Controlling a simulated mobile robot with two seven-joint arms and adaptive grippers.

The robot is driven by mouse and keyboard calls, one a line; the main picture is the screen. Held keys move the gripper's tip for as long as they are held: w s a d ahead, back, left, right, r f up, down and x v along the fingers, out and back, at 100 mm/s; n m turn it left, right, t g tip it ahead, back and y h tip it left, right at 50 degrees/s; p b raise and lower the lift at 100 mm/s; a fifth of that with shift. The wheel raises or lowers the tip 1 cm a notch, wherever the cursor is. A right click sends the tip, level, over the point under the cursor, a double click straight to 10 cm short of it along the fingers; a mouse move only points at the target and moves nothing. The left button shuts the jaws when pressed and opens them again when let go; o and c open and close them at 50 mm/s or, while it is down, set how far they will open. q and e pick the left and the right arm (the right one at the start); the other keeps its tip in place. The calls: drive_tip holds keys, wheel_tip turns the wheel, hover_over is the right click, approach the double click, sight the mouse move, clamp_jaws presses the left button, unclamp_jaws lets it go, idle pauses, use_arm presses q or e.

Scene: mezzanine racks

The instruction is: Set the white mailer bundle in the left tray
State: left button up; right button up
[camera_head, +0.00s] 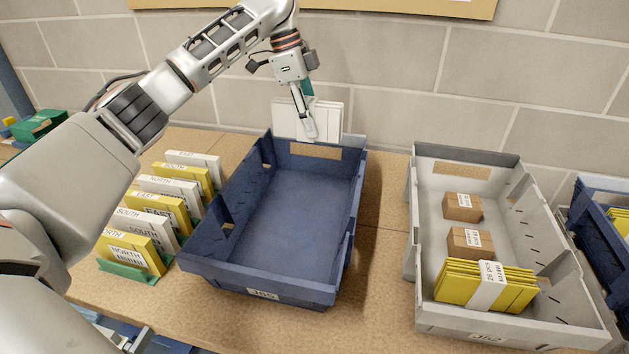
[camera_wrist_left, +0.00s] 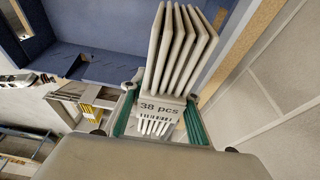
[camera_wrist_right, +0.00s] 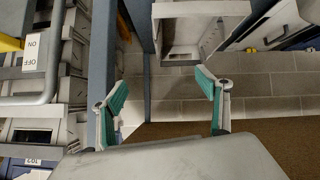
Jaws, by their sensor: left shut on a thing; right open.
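The white mailer bundle (camera_head: 327,118) is held by my left gripper (camera_head: 306,112) at the far end of the blue left tray (camera_head: 262,266). In the left wrist view the bundle (camera_wrist_left: 184,50) stands between the green finger pads, with a "38 pcs" label band facing the camera. My left gripper (camera_wrist_left: 160,118) is shut on it. The left tray is empty inside; its wall also shows in the left wrist view (camera_wrist_left: 110,66). My right gripper (camera_wrist_right: 168,95) is open and empty in the right wrist view, away from the bundle. It is not seen in the head view.
A grey tray (camera_head: 412,235) on the right holds two brown boxes (camera_head: 463,207) and a yellow mailer bundle (camera_head: 460,282). A row of yellow and white mailers (camera_head: 150,215) stands left of the blue tray. A block wall (camera_head: 390,60) rises close behind.

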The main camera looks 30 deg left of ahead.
use_arm(q)
wheel_tip(320, 180, down, 12)
drive_tip(key=b, duration=0.4)
drive_tip(key=shift+w+f, duration=0.1)
drive_tip(key=shift+f, duration=0.15)
wheel_tip(320, 180, down, 4)
drive_tip(key=shift+r+b, duration=0.2)
drive_tip(key=shift+b, duration=0.65)
drive_tip(key=shift+a+f, duration=0.1)
drive_tip(key=shift+f, duration=0.3)
drive_tip(key=shift+c, duration=0.6)
drive_tip(key=shift+r, duration=0.2)
use_arm(e)
drive_tip(key=shift+x, duration=1)
use_arm(q)
drive_tip(key=o, duration=1.1)
drive_tip(key=shift+c, duration=0.2)
drive_tip(key=shift+o, duration=0.9)
drive_tip(key=shift+f, duration=0.1)
use_arm(e)
drive_tip(key=shift+s+d+f, duration=0.15)
drive_tip(key=shift+s+f, duration=0.1)
drive_tip(key=shift+f, duration=0.35)
